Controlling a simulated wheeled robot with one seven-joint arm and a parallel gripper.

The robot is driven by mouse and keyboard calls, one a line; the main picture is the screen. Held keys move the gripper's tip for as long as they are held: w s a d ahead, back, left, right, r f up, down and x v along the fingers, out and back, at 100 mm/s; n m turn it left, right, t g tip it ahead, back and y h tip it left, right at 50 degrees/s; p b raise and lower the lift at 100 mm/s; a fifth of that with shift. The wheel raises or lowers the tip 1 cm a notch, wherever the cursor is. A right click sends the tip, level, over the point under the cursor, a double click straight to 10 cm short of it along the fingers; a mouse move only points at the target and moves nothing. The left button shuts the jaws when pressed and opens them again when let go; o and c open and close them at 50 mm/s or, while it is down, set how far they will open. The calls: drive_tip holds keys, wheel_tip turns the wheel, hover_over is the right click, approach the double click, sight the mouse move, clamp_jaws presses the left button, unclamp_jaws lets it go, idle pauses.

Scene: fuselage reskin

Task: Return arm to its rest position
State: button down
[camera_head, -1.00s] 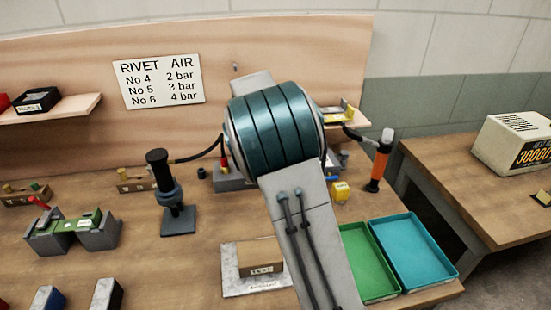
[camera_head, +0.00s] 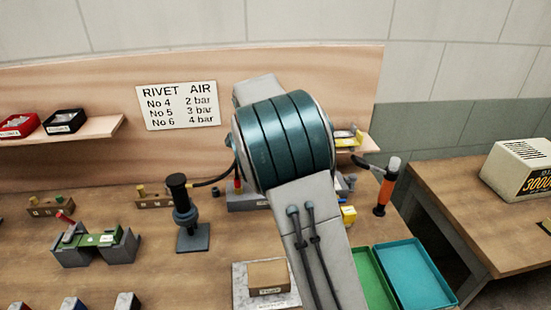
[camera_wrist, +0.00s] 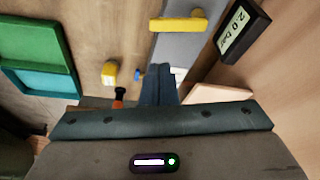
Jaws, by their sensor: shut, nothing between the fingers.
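My gripper (camera_wrist: 158,86) shows in the wrist view as two dark fingers side by side, shut with nothing between them. It points over the bench, near a grey block with a yellow bar (camera_wrist: 178,24). In the head view my arm, with a teal ribbed joint and a grey link, rises across the middle and hides the gripper and part of the bench behind it. The fingers do not visibly touch anything.
Under and beside my arm are a green tray (camera_head: 372,282), a blue tray (camera_head: 415,275), an orange-handled tool (camera_head: 386,188) and a black upright tool (camera_head: 184,212). A dark display (camera_wrist: 242,30) is near the fingers. The back panel (camera_head: 60,100) stands behind.

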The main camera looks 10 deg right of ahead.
drive_tip(key=s+n+t+y, duration=0.1)
drive_tip(key=s+n, duration=0.6)
drive_tip(key=s, duration=0.9)
drive_tip(key=s+d+r+n+t+y, duration=0.1)
drive_tip(key=s+n, duration=0.7)
drive_tip(key=s, duration=0.8)
drive_tip(key=shift+r+y, duration=0.2)
drive_tip(key=shift+y, duration=0.6)
